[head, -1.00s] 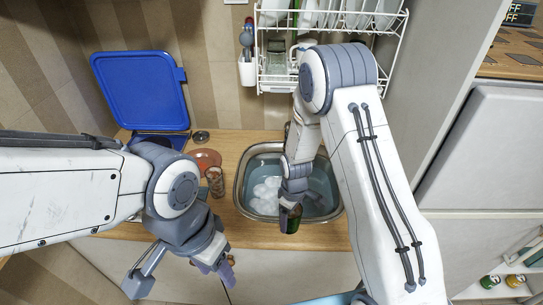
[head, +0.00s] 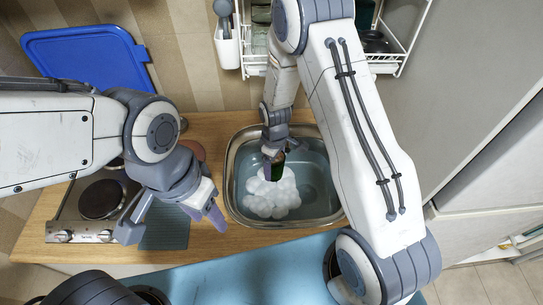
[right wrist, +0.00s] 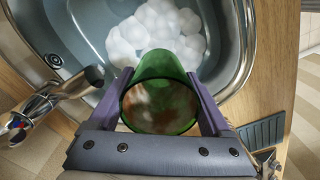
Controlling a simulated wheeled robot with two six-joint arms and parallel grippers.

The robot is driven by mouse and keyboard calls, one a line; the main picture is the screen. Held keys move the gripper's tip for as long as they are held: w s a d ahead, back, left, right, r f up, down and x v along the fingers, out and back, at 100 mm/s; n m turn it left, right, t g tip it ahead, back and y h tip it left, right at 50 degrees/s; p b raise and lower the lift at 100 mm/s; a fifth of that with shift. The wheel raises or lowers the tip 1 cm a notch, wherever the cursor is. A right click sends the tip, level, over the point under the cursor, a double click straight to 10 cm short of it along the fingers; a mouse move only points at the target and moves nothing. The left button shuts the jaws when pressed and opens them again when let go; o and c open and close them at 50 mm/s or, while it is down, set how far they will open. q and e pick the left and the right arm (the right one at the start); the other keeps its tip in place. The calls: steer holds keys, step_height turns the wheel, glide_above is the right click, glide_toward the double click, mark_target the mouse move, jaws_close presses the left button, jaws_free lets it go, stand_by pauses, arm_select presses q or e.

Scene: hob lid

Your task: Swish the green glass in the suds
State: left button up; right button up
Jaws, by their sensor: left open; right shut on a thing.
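The green glass (right wrist: 160,92) is between the fingers of my right gripper (right wrist: 160,110), which is shut on it. The glass shows brownish marks inside. In the head view the green glass (head: 278,170) is small and partly hidden by my right gripper (head: 272,158), over the sink. White suds (head: 272,194) lie in the sink (head: 318,200), right by the glass. I cannot tell whether the glass touches them. In the right wrist view the suds (right wrist: 150,30) show beyond the glass. My left gripper (head: 208,216) is open and empty, left of the sink over the counter's front.
A hob (head: 90,205) with knobs stands left of the sink, its blue lid (head: 88,55) raised behind. A tap (right wrist: 60,100) rises at the sink's edge. A white dish rack (head: 390,55) hangs behind.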

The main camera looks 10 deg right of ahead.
steer(key=shift+w+a+f+b, duration=0.15)
steer(key=shift+f+b, duration=0.15)
steer(key=shift+f, duration=0.1)
step_height(320, 180, down, 18)
steer(key=b, duration=1.4)
steer(key=shift+f, duration=0.2)
steer(key=shift+s+d, duration=0.2)
steer(key=shift+d, duration=0.7)
steer(key=shift+s+d, duration=0.15)
steer(key=shift+d, duration=0.7)
steer(key=shift+w+a, duration=0.2)
steer(key=shift+a, duration=0.65)
steer(key=shift+w+a, duration=0.15)
steer(key=shift+a, duration=0.7)
steer(key=shift+s+d, duration=0.2)
steer(key=shift+d, duration=0.7)
steer(key=shift+s+d, duration=0.15)
steer(key=shift+d, duration=0.7)
